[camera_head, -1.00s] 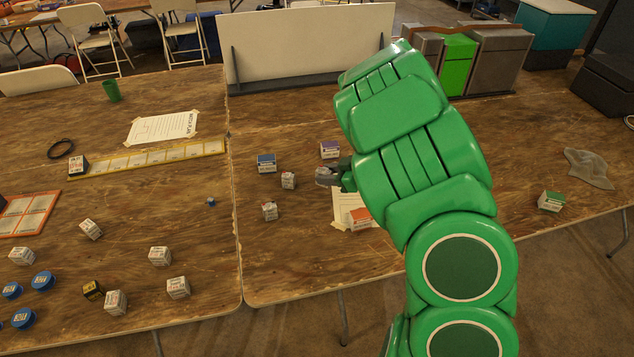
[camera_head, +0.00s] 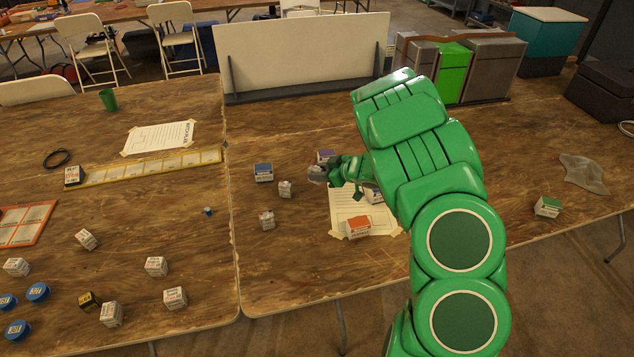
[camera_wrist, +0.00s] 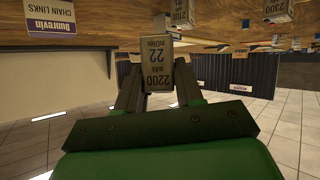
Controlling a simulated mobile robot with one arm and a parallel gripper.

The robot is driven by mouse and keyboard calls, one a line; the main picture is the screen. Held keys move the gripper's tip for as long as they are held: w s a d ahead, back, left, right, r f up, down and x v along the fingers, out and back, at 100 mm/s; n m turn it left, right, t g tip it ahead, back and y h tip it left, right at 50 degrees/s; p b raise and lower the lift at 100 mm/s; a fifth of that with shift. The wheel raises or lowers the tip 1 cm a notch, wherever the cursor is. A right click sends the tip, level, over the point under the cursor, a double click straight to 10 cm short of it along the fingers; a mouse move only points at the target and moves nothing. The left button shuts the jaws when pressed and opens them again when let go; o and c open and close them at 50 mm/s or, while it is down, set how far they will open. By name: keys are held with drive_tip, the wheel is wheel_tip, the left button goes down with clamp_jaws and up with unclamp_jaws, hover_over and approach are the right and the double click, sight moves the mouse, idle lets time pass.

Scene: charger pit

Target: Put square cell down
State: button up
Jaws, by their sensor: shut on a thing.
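In the wrist view the cell sits between the two dark fingers (camera_wrist: 158,82). Two similar white cells stand on the table to the left, one nearer the gripper (camera_head: 285,189) and one closer to the front (camera_head: 267,220).
A blue-labelled box (camera_head: 263,172) stands left of the gripper. An orange-labelled box (camera_head: 358,227) and a partly hidden white box (camera_head: 374,196) stand on the paper sheet (camera_head: 343,208). A white upright panel (camera_head: 300,55) stands behind. My arm covers the table to the right.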

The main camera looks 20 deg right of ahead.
drive_tip(key=shift+w+d+f, duration=0.1)
drive_tip(key=shift+w+f, duration=1)
drive_tip(key=shift+f, duration=0.2)
drive_tip(key=shift+w+d+f, duration=0.1)
drive_tip(key=shift+w+f, duration=0.95)
drive_tip(key=shift+f, duration=1.8)
drive_tip(key=shift+f, duration=0.15)
drive_tip(key=o, duration=1.1)
drive_tip(key=shift+o, duration=0.2)
drive_tip(key=shift+r, duration=0.2)
drive_tip(key=v, duration=1.2)
drive_tip(key=shift+w, duration=0.1)
